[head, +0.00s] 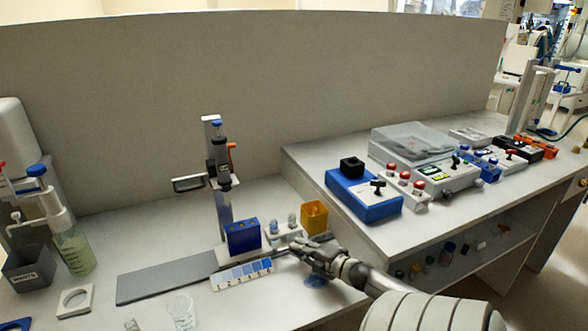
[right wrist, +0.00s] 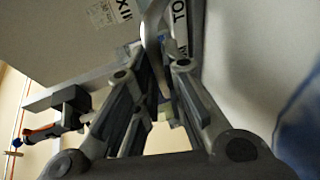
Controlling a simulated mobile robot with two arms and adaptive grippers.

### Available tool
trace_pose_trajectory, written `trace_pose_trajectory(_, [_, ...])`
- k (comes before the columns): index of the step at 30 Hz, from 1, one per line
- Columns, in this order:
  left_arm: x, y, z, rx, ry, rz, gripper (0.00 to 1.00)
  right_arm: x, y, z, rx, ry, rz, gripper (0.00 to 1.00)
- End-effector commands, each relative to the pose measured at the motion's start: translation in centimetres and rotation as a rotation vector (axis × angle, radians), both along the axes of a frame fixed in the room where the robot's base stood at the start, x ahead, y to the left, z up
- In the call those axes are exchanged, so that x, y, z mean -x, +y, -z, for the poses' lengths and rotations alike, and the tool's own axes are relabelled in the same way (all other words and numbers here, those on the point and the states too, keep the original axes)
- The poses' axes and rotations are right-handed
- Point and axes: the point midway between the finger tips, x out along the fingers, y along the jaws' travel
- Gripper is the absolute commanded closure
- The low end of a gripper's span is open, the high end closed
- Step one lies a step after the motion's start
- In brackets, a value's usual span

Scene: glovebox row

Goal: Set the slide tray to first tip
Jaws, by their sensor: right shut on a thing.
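The slide tray's long grey track (head: 165,278) lies on the bench under a stand with an upright column (head: 222,180). A blue block (head: 243,237) stands at the track's right end. A strip of blue and white numbered cells (head: 243,273) runs along the front; its numbers are too small to read surely. My right gripper (head: 284,250) is at the right end of this assembly, beside the blue block. In the right wrist view its fingers are shut on a thin pale curved bar (right wrist: 153,22), apparently the tray's handle. The grip point is partly hidden in the head view.
A yellow cup (head: 314,216) and small vials stand behind my right gripper. Clear cups (head: 182,310) are in front of the track. A dark waste box (head: 28,274) and a bottle are at left. A blue device (head: 363,195) and control boxes fill the right bench.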

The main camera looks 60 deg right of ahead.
Motion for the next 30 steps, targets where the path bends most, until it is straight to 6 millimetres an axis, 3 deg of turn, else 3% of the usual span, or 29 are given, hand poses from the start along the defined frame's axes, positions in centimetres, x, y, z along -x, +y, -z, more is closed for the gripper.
trace_pose_trajectory(10, [0.0, 0.0, 0.0, 0.0, 0.0, 0.0, 0.6, 0.2, -0.5, 0.0, 0.003, 0.002, 0.01, 1.0])
trace_pose_trajectory(11, [0.0, 0.0, 0.0, 0.0, 0.0, 0.0, 0.6, 0.2, -0.5, 0.0, 0.003, 0.002, 0.01, 0.87])
trace_pose_trajectory(12, [0.0, 0.0, 0.0, 0.0, 0.001, 0.0, 0.6, 0.2, -0.5, 0.0, 0.003, 0.003, 0.009, 0.82])
trace_pose_trajectory(22, [0.2, 0.2, 0.0, -0.003, 0.003, 0.0, 0.6, 0.1, -0.3, -0.1, 0.002, 0.002, 0.006, 0.81])
trace_pose_trajectory(26, [0.2, 0.1, 0.0, -0.001, 0.002, 0.0, 0.6, 0.2, -0.4, -1.0, 0.003, 0.001, 0.005, 0.81])
trace_pose_trajectory(30, [0.1, 0.1, 0.0, 0.0, 0.002, 0.0, 0.6, 0.1, -0.4, -3.3, 0.006, -0.001, 0.001, 0.81])
